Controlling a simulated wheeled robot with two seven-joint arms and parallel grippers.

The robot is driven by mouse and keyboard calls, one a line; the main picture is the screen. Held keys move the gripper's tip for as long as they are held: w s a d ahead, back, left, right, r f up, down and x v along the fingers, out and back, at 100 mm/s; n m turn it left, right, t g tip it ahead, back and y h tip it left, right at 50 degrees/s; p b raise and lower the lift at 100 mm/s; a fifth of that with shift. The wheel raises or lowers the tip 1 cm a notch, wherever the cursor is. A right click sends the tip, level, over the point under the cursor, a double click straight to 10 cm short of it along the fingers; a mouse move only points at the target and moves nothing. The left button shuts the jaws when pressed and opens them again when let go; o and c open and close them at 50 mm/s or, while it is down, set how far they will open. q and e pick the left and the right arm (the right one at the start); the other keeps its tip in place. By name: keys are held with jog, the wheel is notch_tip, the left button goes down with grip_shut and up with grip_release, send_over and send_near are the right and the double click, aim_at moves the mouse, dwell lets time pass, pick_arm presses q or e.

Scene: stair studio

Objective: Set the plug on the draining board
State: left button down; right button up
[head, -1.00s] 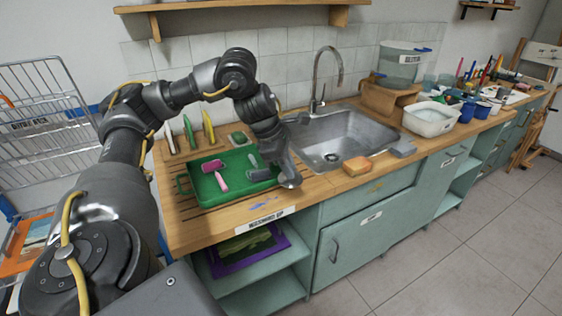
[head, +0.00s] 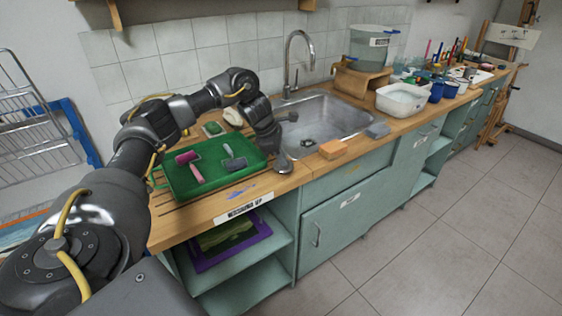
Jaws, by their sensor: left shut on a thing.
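My left gripper (head: 283,166) points down over the wooden counter, between the green tray and the sink (head: 346,112). It is shut on a small grey thing at its tip that looks like the plug; the fingers mostly hide it. The draining board (head: 172,227) is the grooved wooden counter left of the sink. The green tray (head: 213,193) covers much of it, with a pink-handled roller and a grey-handled tool lying inside. A dark round drain (head: 307,143) shows in the sink floor. My right gripper is out of view.
An orange sponge (head: 333,149) and a grey block (head: 377,130) lie along the sink's front edge. The tap (head: 299,62) rises behind. A cream round thing (head: 233,117) and a green pad (head: 213,128) lie behind the tray. Bare wood shows at the front left.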

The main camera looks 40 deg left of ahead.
pick_arm(q)
notch_tip(320, 180, down, 2)
jog(key=shift+a+f, duration=0.1)
jog(key=shift+f, duration=0.15)
jog(key=c, duration=1.3)
grip_release()
jog(key=shift+c, duration=0.2)
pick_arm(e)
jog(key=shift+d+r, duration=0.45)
